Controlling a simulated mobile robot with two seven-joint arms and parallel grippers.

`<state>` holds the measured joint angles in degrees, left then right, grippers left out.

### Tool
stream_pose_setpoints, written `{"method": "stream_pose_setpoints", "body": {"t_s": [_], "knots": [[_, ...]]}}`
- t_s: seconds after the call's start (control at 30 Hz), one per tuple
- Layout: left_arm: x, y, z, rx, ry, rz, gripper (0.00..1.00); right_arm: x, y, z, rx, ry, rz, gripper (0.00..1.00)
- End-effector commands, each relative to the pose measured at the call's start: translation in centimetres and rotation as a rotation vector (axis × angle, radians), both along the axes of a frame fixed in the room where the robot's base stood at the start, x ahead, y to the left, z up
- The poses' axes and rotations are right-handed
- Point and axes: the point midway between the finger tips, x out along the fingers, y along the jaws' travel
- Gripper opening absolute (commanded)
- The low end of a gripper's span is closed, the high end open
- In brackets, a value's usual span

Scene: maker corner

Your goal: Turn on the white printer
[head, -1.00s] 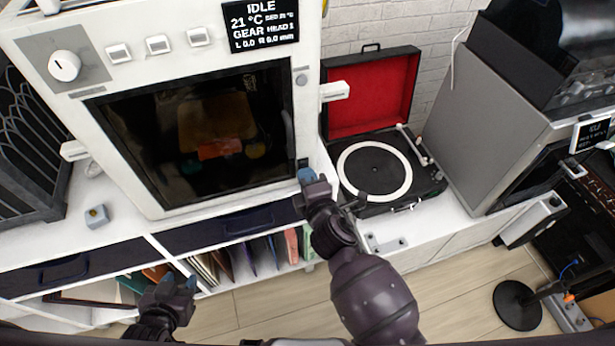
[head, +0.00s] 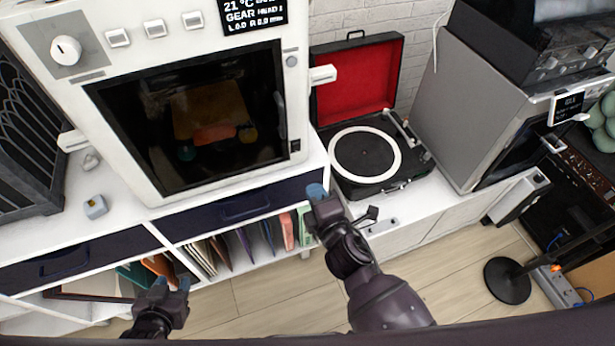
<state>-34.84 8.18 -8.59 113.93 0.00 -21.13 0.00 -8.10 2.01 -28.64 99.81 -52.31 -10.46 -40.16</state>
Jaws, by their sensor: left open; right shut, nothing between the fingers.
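The white printer (head: 140,68) stands on the white cabinet at the upper left of the head view, its dark glass door (head: 200,115) shut. Its black display (head: 252,14) is lit with white text and partly cut off by the frame's top. A small black switch (head: 295,145) is at the lower right of its front, and a grey round button (head: 291,61) is higher up. My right gripper (head: 317,190) is shut and empty, below and right of the black switch and apart from it. My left gripper (head: 172,285) is open and empty in front of the cabinet shelves.
A record player (head: 365,155) with a red-lined lid stands right of the printer. A grey machine (head: 462,100) with its own small display (head: 566,106) is further right. A black lattice box (head: 22,150) is at the left.

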Motion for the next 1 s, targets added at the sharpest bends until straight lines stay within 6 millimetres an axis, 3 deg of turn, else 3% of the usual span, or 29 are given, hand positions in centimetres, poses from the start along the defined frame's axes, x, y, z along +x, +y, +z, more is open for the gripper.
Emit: {"method": "stream_pose_setpoints", "body": {"t_s": [0.1,0.33,1.0], "knots": [[0.5,-0.1,0.0,-0.001,-0.008,-0.003,0.43,-1.8,-0.6,-0.3,0.002,0.003,-0.001,0.0],[0.5,-0.1,-0.2,-0.001,-0.008,-0.004,0.43,-3.7,-1.2,-0.5,0.002,0.001,0.0,0.0],[0.0,0.0,-0.4,0.0,0.002,-0.001,0.43,-4.1,-1.3,-0.5,0.001,0.0,0.0,0.0]]}}
